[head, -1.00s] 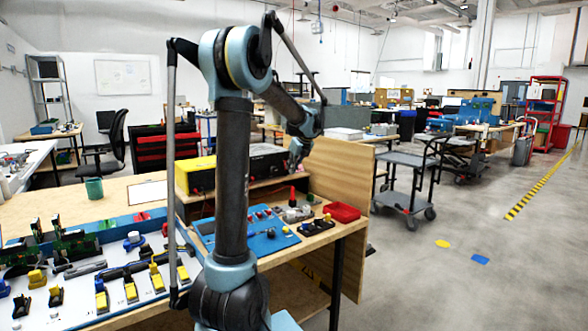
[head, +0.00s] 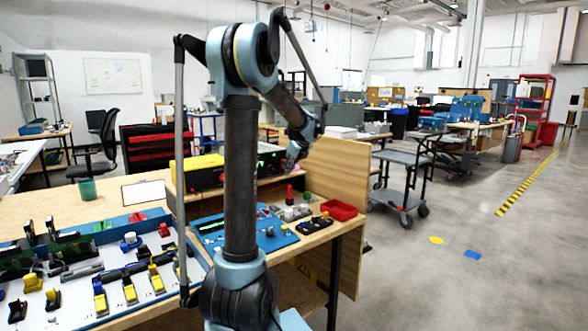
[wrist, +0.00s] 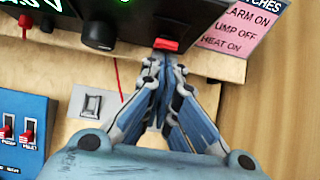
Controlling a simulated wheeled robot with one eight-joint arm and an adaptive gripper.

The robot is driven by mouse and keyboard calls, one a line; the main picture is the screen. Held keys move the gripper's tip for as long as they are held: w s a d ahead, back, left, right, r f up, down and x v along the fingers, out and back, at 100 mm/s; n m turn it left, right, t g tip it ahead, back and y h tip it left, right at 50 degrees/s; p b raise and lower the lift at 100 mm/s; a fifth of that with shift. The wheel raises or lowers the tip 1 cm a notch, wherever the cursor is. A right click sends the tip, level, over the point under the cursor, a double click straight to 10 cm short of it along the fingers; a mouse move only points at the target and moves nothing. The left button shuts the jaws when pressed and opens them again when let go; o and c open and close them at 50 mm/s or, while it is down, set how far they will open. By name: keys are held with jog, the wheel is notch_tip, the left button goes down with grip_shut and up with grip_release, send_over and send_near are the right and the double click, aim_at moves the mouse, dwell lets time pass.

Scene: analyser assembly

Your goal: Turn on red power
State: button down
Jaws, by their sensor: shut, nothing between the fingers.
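A red power switch (wrist: 166,44) sits at the lower edge of a black instrument's front (wrist: 140,22). My gripper (wrist: 161,66) is shut and empty, with its tips right below the red switch; I cannot tell whether they touch it. Bright green digits (wrist: 35,8) are lit on the black front, left of a round black knob (wrist: 98,36). The switch is not distinguishable there.
A pink label (wrist: 250,28) is right of the switch. A small rocker switch (wrist: 92,104) and a blue panel (wrist: 22,155) with red toggles lie below left. A red bin (head: 339,209) stands at the bench's right end, by a wooden side board (head: 335,165).

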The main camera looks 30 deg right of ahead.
jog(key=shift+w+a+r, duration=0.1)
jog(key=shift+r, duration=0.8)
jog(key=s+f+v, duration=0.1)
jog(key=v, duration=1.2)
jog(key=shift+s+f+g, duration=0.4)
jog(key=shift+f+g, duration=0.1)
jog(key=shift+g, duration=0.1)
